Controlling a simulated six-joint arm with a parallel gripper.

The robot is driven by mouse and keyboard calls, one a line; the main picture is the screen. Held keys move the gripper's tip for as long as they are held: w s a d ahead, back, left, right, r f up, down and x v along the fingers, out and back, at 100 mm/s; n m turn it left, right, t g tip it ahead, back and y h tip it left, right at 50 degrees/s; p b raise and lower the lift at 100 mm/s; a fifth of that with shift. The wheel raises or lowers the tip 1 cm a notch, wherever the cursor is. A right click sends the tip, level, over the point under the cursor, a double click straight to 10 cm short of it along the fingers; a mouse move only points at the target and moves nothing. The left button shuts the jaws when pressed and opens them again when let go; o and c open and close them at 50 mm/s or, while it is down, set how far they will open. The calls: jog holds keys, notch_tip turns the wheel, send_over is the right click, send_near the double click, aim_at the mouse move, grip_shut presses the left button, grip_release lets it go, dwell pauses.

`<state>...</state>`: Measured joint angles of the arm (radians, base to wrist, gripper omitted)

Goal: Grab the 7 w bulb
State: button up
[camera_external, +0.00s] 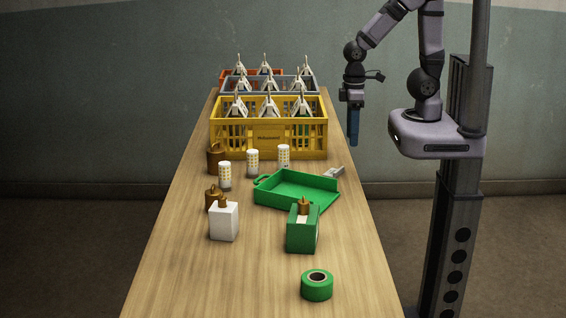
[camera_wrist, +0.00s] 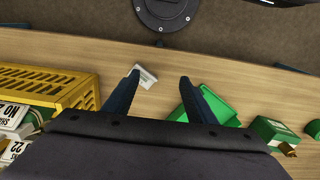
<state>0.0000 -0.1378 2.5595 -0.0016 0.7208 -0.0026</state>
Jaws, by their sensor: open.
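No label reading 7 w is legible, so I cannot tell which thing is the 7 w bulb. A white box (camera_external: 224,222) and a green box (camera_external: 302,230) each have a brown, brass-like piece on top. The green box also shows in the wrist view (camera_wrist: 268,130). Several white cylinders with yellowish marks, one of them here (camera_external: 252,161), stand behind the white box. My gripper (camera_external: 353,140) is open and empty, above the table's right side near the yellow crate. Its two dark fingers show apart in the wrist view (camera_wrist: 160,77).
A green tray (camera_external: 280,200) lies mid-table, with a small pale item (camera_external: 334,173) behind it. A yellow crate (camera_external: 268,152) holds white tagged sacks; grey and orange crates stand behind. A brown pot-like piece (camera_external: 214,160) stands left. Green tape (camera_external: 317,291) lies in front. The near left table is clear.

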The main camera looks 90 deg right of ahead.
notch_tip(320, 180, up, 4)
jog(key=n+t+h+b, duration=0.9)
jog(key=n+b, duration=0.4)
jog(key=n, duration=1.4)
send_over(225, 164)
jog(key=s+a, duration=0.4)
jog(key=shift+t+h, duration=0.3)
jog(key=f, duration=0.8)
jog(key=shift+w+a+f, duration=0.15)
jog(key=shift+a+f, duration=0.1)
jog(key=shift+f, duration=0.15)
jog(key=shift+p+x, duration=1.05)
jog(key=shift+x, duration=2.65)
jog(key=shift+d+r, duration=0.1)
jog(key=shift+d, duration=0.05)
jog(key=c, duration=1.1)
